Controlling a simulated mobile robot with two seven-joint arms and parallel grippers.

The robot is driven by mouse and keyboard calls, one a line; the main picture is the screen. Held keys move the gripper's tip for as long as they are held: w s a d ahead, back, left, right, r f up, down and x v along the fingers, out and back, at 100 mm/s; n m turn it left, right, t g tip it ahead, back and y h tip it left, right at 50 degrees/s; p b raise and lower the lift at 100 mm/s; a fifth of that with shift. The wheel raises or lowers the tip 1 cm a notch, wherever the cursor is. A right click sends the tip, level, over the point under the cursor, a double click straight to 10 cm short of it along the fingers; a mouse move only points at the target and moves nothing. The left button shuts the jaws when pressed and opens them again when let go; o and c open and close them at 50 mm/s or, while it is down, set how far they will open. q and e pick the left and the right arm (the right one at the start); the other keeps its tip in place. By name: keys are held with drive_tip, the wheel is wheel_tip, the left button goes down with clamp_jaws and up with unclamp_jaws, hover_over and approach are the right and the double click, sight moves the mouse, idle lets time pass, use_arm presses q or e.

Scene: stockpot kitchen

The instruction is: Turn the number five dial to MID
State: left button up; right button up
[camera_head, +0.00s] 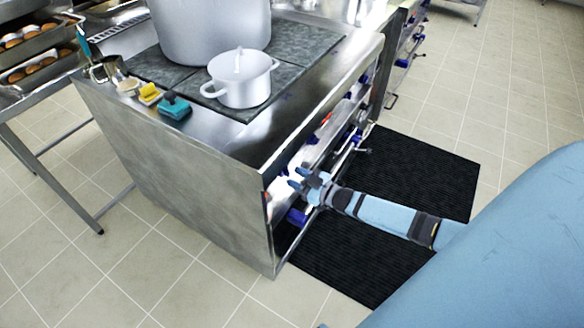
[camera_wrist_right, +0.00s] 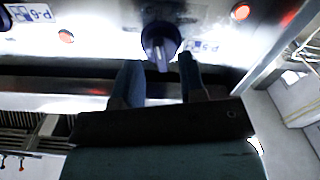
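A dark blue dial (camera_wrist_right: 160,40) with a bar-like grip sits on the stove's metal front panel in the right wrist view. An upside-down label (camera_wrist_right: 203,46) beside it seems to read P-5. My right gripper (camera_wrist_right: 160,66) is open, its two fingers apart on either side of the dial's lower part. I cannot tell whether they touch it. In the head view my right gripper (camera_head: 298,178) is at the near end of the stove front and hides part of the panel there. The dial's setting marks are not readable. My left gripper is not in view.
Another label (camera_wrist_right: 30,12), seemingly P-6, and a lit red lamp (camera_wrist_right: 66,36) are left of the dial. The stove (camera_head: 175,190) carries a large stockpot (camera_head: 210,30) and a small lidded pot (camera_head: 242,88). A metal rail (camera_head: 340,160) runs along its front above a black mat (camera_head: 415,170).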

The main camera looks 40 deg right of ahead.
drive_tip(key=v, duration=1.1)
drive_tip(key=shift+s, duration=0.3)
drive_tip(key=shift+d, duration=0.1)
